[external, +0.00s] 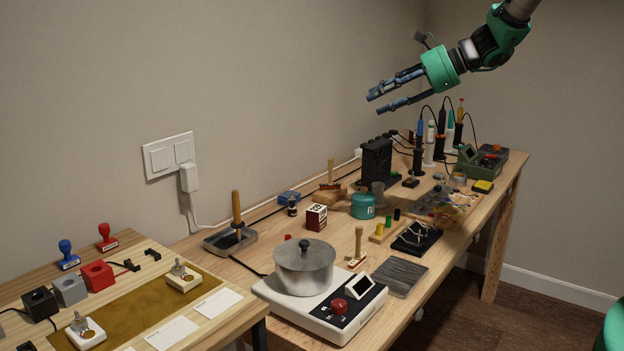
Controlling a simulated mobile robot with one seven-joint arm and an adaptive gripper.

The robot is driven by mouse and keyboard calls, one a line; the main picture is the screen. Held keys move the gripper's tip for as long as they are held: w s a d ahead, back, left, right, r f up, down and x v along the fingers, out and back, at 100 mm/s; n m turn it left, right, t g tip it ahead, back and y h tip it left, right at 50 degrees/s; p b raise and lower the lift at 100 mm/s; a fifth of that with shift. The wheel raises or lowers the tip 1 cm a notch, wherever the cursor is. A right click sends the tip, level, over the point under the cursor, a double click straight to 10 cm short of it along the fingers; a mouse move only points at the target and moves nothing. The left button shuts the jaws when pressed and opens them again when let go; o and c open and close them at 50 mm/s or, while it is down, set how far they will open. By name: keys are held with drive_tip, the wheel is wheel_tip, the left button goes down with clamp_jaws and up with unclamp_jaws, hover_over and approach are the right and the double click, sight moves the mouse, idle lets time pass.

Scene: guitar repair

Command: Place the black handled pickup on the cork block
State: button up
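My gripper (377,103) hangs high above the back of the workbench, pointing left, its two fingers apart with nothing between them. I cannot tell for certain which thing is the black handled pickup. A small black upright piece (396,214) stands at mid-bench beside a green piece (388,221) and a yellow piece (379,228). A tan block (383,236) lies beside them and may be the cork block, but its material is too small to tell. My gripper is well above all of these and touches none.
A pot (305,268) sits on a white scale-like unit (338,322) at the front. Behind are a teal tin (363,206), a black upright box (376,160) and several standing tools with cables. A dark flat plate (400,277) lies near the front edge. A second table (125,245) stands left.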

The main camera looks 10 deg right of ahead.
drive_tip(key=s+d+r+n+g+h, duration=0.1)
drive_tip(key=s+d+r+n, duration=0.25)
drive_tip(key=s, duration=0.35)
drive_tip(key=s+d+r+n+h, duration=0.2)
drive_tip(key=s+r, duration=0.3)
drive_tip(key=s, duration=0.2)
drive_tip(key=s+d+r+n+g+h, duration=0.1)
drive_tip(key=s+d+r+n, duration=0.25)
drive_tip(key=s, duration=0.35)
drive_tip(key=s+d+r+n+t+h, duration=0.1)
drive_tip(key=s+d+n+h, duration=0.2)
drive_tip(key=s+d, duration=0.5)
drive_tip(key=s+d+r+n+t+h, duration=0.1)
drive_tip(key=s+d+n+h, duration=0.2)
drive_tip(key=s+d, duration=0.6)
drive_tip(key=s+h, duration=0.1)
drive_tip(key=s, duration=0.4)
drive_tip(key=shift+s+d+r+n+t, duration=0.2)
drive_tip(key=shift+s+r+n+t, duration=0.1)
drive_tip(key=shift+s+r, duration=0.1)
